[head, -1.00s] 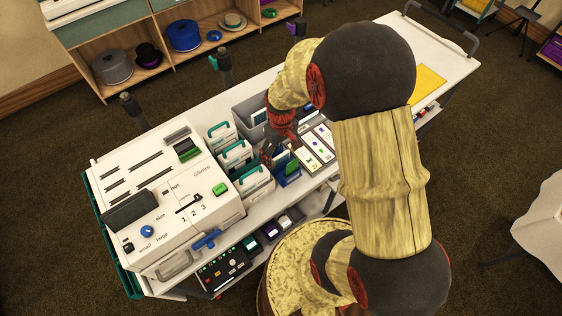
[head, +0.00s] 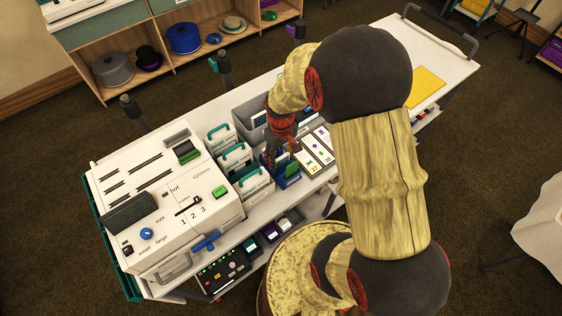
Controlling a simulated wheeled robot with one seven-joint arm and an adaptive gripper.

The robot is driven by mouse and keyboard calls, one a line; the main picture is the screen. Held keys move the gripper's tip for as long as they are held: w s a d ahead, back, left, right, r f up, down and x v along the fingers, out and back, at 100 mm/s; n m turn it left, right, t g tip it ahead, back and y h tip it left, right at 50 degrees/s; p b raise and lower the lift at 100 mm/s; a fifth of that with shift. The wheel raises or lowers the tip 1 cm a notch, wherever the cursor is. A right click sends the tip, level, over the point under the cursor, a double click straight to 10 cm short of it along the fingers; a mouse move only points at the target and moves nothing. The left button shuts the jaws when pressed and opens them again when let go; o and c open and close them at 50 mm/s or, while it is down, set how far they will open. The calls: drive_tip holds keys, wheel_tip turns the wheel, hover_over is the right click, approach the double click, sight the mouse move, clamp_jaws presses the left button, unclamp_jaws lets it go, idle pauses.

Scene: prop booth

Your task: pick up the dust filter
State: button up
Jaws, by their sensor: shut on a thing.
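My gripper (head: 279,158) points down over a small blue holder (head: 290,181) near the middle of the white cart. It is shut on a small, thin item at the holder, mostly hidden by the fingers. I cannot tell for sure whether this item is the dust filter. A dark green flat piece (head: 293,168) stands in the holder, close to the fingers. White boxes with teal handles stand in a row just left of the gripper; the nearest white box (head: 254,188) is beside the holder.
A large white machine (head: 165,195) with knobs and slots fills the cart's left end. A grey bin (head: 240,112) stands behind the gripper. Printed cards (head: 316,148) lie to its right. A yellow sheet (head: 425,87) lies on the clearer right end of the cart.

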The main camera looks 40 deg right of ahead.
wheel_tip(320, 180, up, 10)
drive_tip(key=shift+p, duration=0.8)
